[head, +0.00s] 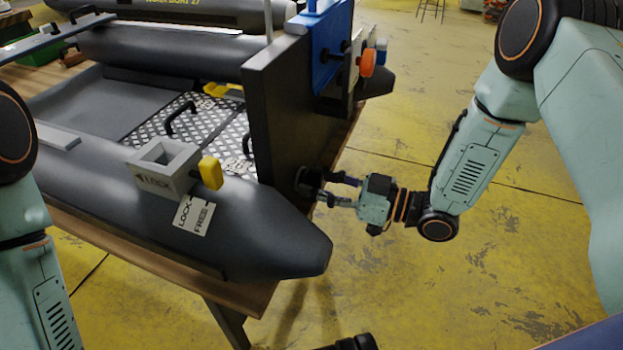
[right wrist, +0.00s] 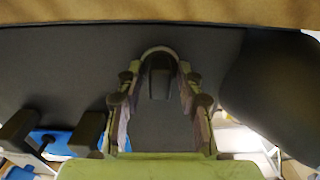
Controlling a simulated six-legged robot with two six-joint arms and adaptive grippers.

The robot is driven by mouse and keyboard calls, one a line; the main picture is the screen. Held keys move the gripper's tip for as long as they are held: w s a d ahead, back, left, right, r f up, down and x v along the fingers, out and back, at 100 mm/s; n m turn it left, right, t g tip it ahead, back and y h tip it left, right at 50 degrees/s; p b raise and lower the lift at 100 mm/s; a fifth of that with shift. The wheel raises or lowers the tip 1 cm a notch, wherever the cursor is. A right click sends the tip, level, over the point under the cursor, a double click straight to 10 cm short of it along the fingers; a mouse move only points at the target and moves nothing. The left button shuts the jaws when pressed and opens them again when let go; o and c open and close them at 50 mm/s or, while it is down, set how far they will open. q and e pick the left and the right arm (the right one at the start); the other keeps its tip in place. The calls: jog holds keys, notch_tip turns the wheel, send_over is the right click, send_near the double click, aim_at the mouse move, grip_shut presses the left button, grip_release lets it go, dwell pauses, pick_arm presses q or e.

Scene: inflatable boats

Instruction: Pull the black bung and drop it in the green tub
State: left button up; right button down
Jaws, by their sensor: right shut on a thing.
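The black bung (head: 307,178) sits low on the dark transom board (head: 290,110) at the boat's stern, in the head view. My right gripper (head: 325,188) is shut on it from the right side. In the right wrist view the bung (right wrist: 159,76) shows as a dark rounded piece between the two fingers, against the dark board. It is too dark to tell how far it stands out from the board. A green container (head: 38,50), possibly the tub, shows partly at the far upper left.
The grey inflatable boat lies on a wooden bench (head: 235,293). A grey block with a yellow knob (head: 211,172) and a LOCK/FREE label (head: 194,215) are on the near tube (head: 270,220). A blue panel and orange knob (head: 367,63) are above the gripper. Yellow floor is clear at right.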

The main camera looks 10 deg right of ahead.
aim_at(323, 185)
jog(key=shift+d, duration=0.1)
jog(key=shift+p+v, duration=1.7)
jog(key=shift+v, duration=1.15)
jog(key=shift+s+d, duration=0.1)
jog(key=shift+p+v, duration=1.1)
jog(key=shift+v, duration=0.6)
